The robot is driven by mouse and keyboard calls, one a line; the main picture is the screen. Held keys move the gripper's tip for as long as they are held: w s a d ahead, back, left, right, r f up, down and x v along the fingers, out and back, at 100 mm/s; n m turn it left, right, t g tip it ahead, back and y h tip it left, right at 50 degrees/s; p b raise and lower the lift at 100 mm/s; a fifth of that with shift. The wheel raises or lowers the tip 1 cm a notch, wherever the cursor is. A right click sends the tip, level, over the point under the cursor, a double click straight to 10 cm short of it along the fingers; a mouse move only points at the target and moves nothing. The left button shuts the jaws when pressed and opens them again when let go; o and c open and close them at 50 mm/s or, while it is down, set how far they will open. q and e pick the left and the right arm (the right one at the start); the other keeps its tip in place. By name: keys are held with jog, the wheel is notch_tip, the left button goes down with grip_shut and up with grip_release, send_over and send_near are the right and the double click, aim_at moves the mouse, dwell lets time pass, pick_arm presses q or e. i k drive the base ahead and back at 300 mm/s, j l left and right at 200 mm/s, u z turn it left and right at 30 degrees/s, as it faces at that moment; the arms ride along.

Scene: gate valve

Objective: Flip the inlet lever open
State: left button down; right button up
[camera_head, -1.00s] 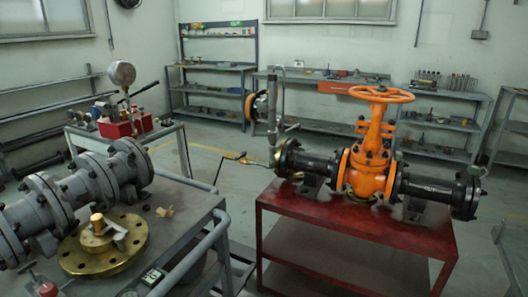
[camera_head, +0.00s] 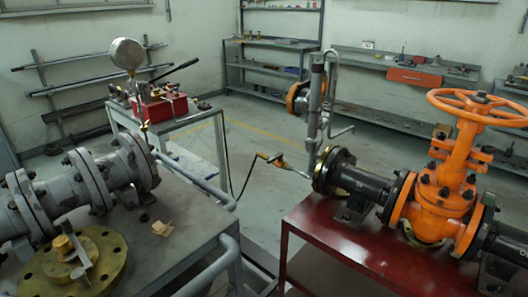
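A small orange-yellow lever-like handle (camera_head: 272,158) shows at the left end of the pipe assembly, by a thin metal fitting that runs to the left flange (camera_head: 334,170). I take it to be the inlet lever, but it is too small to tell its exact position. The orange gate valve (camera_head: 440,207) with its orange handwheel (camera_head: 482,107) sits in the black pipe (camera_head: 362,186) on the red table (camera_head: 340,240). Neither of my grippers is in view.
A black hose (camera_head: 231,178) hangs from the fitting toward a cart with a red pump (camera_head: 160,106) and a gauge (camera_head: 127,54). A grey bench (camera_head: 190,230) with a flanged pipe (camera_head: 75,182) and brass flange (camera_head: 80,265) stands at left. A narrow floor gap separates bench and red table.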

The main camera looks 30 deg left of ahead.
aim_at(279, 155)
jog(key=i+j+z, duration=0.1)
jog(key=i, duration=0.35)
jog(key=i+j+z, duration=0.1)
jog(key=i, duration=0.35)
jog(key=i+j+z, duration=0.1)
jog(key=i+j, duration=0.2)
jog(key=i, duration=0.1)
